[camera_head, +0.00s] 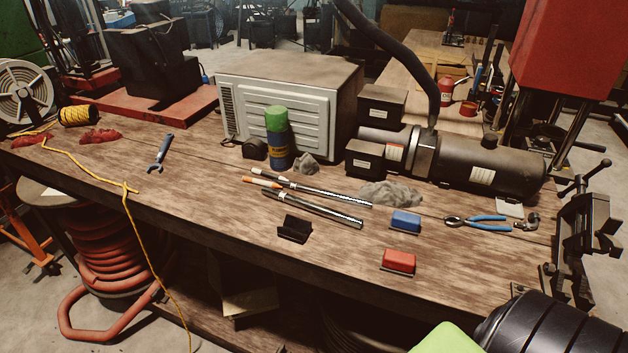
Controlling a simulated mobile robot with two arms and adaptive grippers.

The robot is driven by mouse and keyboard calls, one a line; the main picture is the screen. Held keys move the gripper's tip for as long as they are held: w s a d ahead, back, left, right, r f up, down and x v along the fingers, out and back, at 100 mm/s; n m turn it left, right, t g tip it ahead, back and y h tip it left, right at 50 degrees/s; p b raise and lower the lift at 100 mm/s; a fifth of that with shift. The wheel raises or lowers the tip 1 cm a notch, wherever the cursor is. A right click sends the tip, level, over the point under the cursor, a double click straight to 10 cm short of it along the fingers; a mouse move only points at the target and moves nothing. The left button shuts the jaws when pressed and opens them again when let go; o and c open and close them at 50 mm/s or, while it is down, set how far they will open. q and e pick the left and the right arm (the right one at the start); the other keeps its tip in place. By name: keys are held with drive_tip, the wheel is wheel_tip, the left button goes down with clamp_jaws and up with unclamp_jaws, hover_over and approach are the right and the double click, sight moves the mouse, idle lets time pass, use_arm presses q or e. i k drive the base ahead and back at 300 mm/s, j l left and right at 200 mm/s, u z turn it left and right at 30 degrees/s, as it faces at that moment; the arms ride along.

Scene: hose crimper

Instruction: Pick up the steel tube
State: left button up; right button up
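Two slim, shiny metal tubes lie side by side near the middle of the wooden workbench. The farther steel tube (325,193) runs from upper left to lower right. The nearer steel tube (318,211) lies roughly parallel to it, a little closer to the front edge. I cannot tell which one the task means. Both rest on the bench top with nothing holding them. A short orange-tipped piece (262,182) lies at their left ends.
A black block (295,228) sits in front of the tubes, with a grey rag (391,193) to their right. Blue (406,220) and red (398,261) blocks, pliers (478,222), a spray can (278,145) and a wrench (160,153) surround them. The front left bench is clear.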

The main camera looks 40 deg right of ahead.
sight(351, 221)
drive_tip(key=z, duration=1.1)
